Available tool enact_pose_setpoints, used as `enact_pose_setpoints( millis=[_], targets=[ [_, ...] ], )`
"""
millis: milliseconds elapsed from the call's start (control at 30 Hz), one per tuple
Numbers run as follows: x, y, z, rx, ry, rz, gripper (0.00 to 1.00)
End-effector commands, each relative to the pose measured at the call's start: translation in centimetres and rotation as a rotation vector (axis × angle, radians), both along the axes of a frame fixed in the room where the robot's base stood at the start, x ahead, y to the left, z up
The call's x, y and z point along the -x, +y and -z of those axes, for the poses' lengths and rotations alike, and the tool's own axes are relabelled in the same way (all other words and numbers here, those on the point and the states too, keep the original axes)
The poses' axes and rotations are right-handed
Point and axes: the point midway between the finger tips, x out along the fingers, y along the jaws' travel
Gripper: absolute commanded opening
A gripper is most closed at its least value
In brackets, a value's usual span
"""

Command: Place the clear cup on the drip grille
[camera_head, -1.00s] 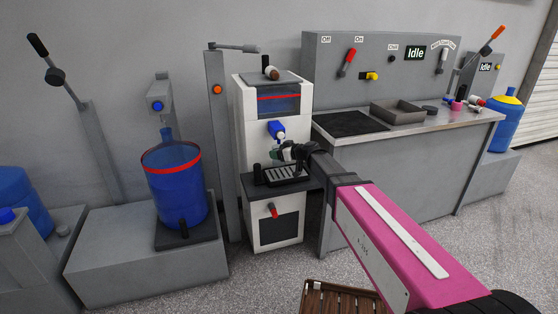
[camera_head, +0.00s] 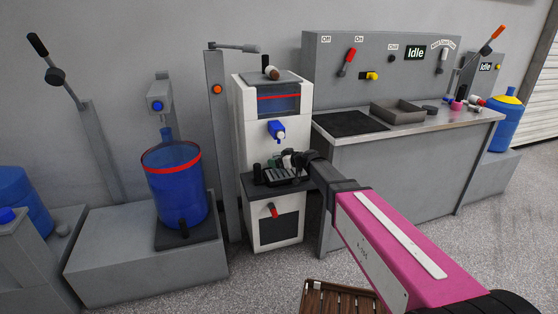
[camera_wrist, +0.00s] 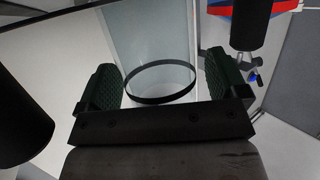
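The clear cup (camera_wrist: 157,45) is see-through with a dark ring, and stands between my gripper's two green-padded fingers in the wrist view. My gripper (camera_wrist: 164,85) has its left pad close against the cup's edge, and a thin gap seems to show at the right pad. Whether both pads touch is unclear. In the head view my gripper (camera_head: 281,160) is low over the black drip grille (camera_head: 284,174), under the blue tap (camera_head: 276,130) of the white dispenser. The cup is hard to make out there, and its contact with the grille is hidden.
A grey post (camera_head: 220,145) stands just left of the white dispenser (camera_head: 243,115). A steel counter (camera_head: 420,130) with a grey tray (camera_head: 398,112) is to the right. A blue barrel (camera_head: 175,190) stands on a grey block at left.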

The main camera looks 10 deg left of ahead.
Motion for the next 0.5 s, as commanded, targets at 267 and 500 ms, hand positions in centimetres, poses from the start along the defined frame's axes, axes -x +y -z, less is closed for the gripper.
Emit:
enact_pose_setpoints(
  millis=[267,500],
  targets=[
    [1.3,-2.5,-0.9,0.000,0.000,0.001,0.92],
    [3.2,-6.7,-2.4,-0.001,-0.001,0.002,0.92]
  ],
)
